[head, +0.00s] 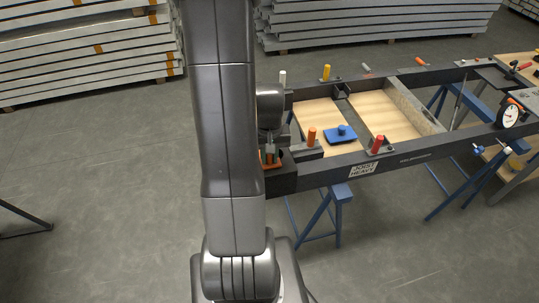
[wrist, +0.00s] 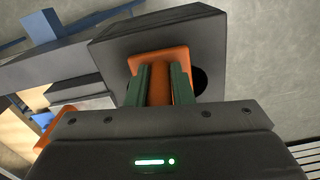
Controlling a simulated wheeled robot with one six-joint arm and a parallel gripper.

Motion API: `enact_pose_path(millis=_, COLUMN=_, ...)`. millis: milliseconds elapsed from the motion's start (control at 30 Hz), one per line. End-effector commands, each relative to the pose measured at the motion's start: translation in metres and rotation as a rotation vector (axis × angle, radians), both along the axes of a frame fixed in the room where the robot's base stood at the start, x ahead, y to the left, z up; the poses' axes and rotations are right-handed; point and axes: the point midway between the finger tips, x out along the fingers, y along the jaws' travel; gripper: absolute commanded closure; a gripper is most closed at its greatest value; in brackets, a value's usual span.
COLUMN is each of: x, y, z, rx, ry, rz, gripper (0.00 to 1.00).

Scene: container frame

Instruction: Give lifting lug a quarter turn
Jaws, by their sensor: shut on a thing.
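The lifting lug (wrist: 160,58) is orange, with a broad plate end against the dark corner block of the frame (wrist: 190,28). My gripper (wrist: 165,82) is shut on the lug's narrow part, with one green-padded finger on each side. In the head view, my gripper (head: 271,150) points down at the frame's near left corner, and only a little of the orange lug (head: 269,164) shows below it. The dark frame (head: 320,176) lies on blue trestles. A dark round hole in the block shows beside the lug in the wrist view. The lug's seat is partly hidden by my fingers.
Close to my gripper are an orange-handled clamp (head: 311,137), a blue block with a knob (head: 341,134) and a red-handled clamp (head: 377,145). A dial gauge (head: 510,115) sits at the far right. Stacked beams (head: 90,50) lie behind. The floor in front is clear.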

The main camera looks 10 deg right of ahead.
Motion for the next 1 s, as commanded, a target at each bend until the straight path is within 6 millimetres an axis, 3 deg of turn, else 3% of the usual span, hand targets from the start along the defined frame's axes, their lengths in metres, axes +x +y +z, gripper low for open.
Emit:
enact_pose_path(millis=33, x=-0.002, y=0.001, z=-0.002, rx=0.002, ry=0.005, rz=-0.003, gripper=0.78)
enact_pose_path(millis=167, x=-0.001, y=0.001, z=-0.001, rx=0.001, ry=0.004, rz=-0.002, gripper=0.54)
enact_pose_path(millis=567, x=0.000, y=0.000, z=0.006, rx=0.000, ry=-0.002, rz=0.000, gripper=0.54)
enact_pose_path(millis=733, x=0.001, y=0.000, z=0.029, rx=-0.001, ry=-0.006, rz=0.000, gripper=0.54)
enact_pose_path(millis=1000, x=0.001, y=0.000, z=0.083, rx=-0.001, ry=-0.005, rz=0.000, gripper=0.54)
